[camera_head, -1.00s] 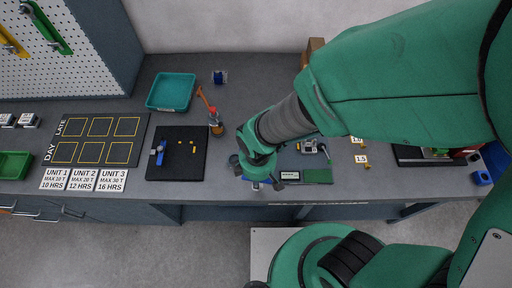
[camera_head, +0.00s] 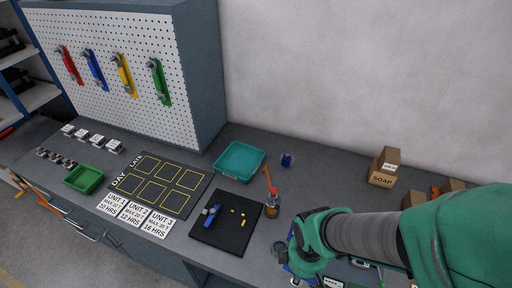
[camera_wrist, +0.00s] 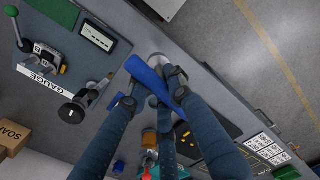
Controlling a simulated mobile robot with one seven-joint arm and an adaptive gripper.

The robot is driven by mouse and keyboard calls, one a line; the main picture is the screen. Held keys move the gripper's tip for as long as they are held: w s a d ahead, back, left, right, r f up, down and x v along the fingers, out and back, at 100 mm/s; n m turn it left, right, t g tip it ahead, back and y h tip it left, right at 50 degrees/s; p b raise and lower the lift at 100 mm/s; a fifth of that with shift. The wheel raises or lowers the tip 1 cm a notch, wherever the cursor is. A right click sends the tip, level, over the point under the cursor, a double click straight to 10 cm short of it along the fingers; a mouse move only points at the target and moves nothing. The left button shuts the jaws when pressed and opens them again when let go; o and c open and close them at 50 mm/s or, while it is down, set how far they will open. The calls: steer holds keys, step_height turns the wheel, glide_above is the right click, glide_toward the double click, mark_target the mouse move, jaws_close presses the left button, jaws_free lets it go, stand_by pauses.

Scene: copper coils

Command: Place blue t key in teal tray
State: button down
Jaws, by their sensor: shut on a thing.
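The teal tray (camera_head: 239,160) lies empty on the bench in the head view, behind the black mat and right of the yellow-outlined board. My gripper (camera_wrist: 155,90) is shut on a blue bar, taken as the blue t key (camera_wrist: 150,74), which shows in the wrist view between its dark fingers. The fingers hide part of the key. In the head view my gripper (camera_head: 303,262) is near the bench's front edge, to the right of and nearer than the tray. A little of the blue key shows beside it.
The black mat (camera_head: 235,232) holds a blue-and-grey piece (camera_head: 210,213) and small yellow pieces. An orange-handled brush in a jar (camera_head: 271,204) stands between my gripper and the tray. A blue spool-like item (camera_head: 287,160) sits right of the tray. A gauge stand (camera_wrist: 45,58) is near my gripper.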

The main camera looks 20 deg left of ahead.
step_height(320, 180, up, 8)
steer(key=shift+f, duration=0.2)
steer(key=shift+w+a+r, duration=0.1)
steer(key=shift+r, duration=0.15)
steer(key=w+a+r+m+y+p, duration=0.1)
steer(key=w+a+m+p, duration=0.5)
steer(key=w+a, duration=0.7)
steer(key=w+a+r+m+p, duration=0.1)
steer(key=w+a+m+p, duration=0.3)
steer(key=w+a+m, duration=0.65)
steer(key=w+a+f+p, duration=0.15)
steer(key=w+a, duration=0.25)
steer(key=w, duration=0.5)
step_height(320, 180, down, 12)
steer(key=shift+s+b, duration=0.15)
steer(key=shift+b, duration=0.15)
steer(key=shift+r, duration=0.1)
